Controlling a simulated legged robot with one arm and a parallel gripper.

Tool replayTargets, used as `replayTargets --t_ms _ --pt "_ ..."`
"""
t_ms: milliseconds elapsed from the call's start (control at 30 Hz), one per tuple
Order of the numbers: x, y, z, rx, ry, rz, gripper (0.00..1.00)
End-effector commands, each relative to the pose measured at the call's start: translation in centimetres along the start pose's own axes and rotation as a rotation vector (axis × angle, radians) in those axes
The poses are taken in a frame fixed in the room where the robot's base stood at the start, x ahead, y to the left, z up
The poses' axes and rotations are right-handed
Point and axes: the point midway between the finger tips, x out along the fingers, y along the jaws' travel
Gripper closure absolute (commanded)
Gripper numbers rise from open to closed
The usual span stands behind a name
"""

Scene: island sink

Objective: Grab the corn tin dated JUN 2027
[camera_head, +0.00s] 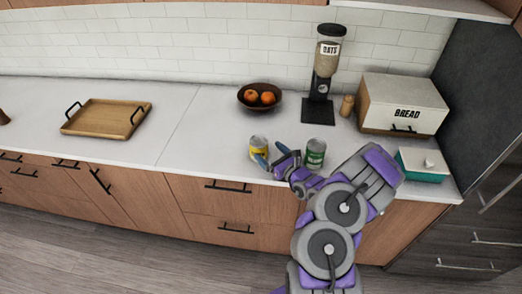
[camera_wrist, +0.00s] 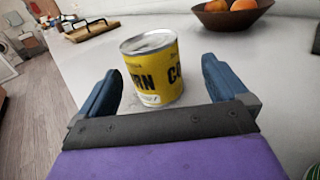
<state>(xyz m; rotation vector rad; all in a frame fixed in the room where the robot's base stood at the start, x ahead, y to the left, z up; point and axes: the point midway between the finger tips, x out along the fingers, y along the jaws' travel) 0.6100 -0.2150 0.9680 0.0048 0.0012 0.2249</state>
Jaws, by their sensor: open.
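A yellow corn tin (camera_head: 258,146) stands upright near the counter's front edge. In the wrist view the corn tin (camera_wrist: 153,72) shows part of the word CORN in black, and a small pale label low on its side is too small to read. My gripper (camera_head: 268,158) is open at the tin's front. In the wrist view its two blue fingers (camera_wrist: 163,85) stand to the left and right of the tin, with gaps on both sides. A green tin (camera_head: 315,153) stands to the right, beside my arm; only a sliver shows at the wrist view's lower right corner.
A bowl of orange fruit (camera_head: 260,97) stands behind the corn tin. An oats dispenser (camera_head: 324,75), a bread box (camera_head: 403,104) and a teal box (camera_head: 422,164) are at right. A wooden tray (camera_head: 106,117) lies at left, with clear counter between.

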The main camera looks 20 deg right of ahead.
Motion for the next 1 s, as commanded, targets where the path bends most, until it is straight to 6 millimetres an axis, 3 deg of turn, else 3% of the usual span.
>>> replayTargets --t_ms 100,367,700,1000 --pt "1.7 0.1 -0.1 -0.004 0.001 0.004 0.00" --pt "3.1 -0.5 -0.3 0.006 -0.001 0.003 0.00" --pt "7.3 0.3 -0.4 0.000 -0.001 0.003 0.00" --pt "7.5 0.1 -0.3 0.004 -0.002 0.001 0.01"
